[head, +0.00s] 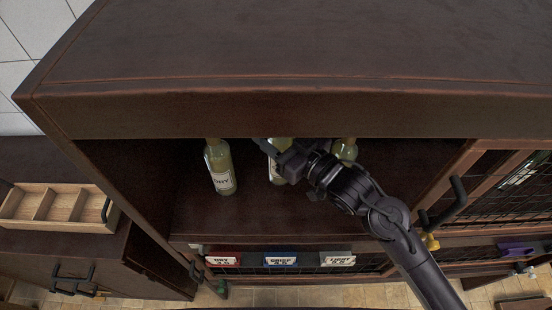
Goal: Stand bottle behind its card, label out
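Three yellow-green bottles show inside the open shelf bay. The left bottle (218,167) stands behind the red card (222,261), which reads DRY; its white label faces out, and its small print seems to end in "HT". The middle bottle (275,177) is behind the blue CRISP card (281,261), partly covered by my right gripper (280,156). The right bottle (345,150) is behind the pale LIGHT card (338,260), its lower part hidden by my arm. My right gripper is at the middle bottle; its fingertips are hidden. My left gripper is out of view.
The cabinet top (300,110) overhangs the bay and cuts off the bottle tops. The shelf floor (245,225) is clear in front of the bottles. A wooden divided tray (66,190) sits at left. A mesh door (505,190) is at right.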

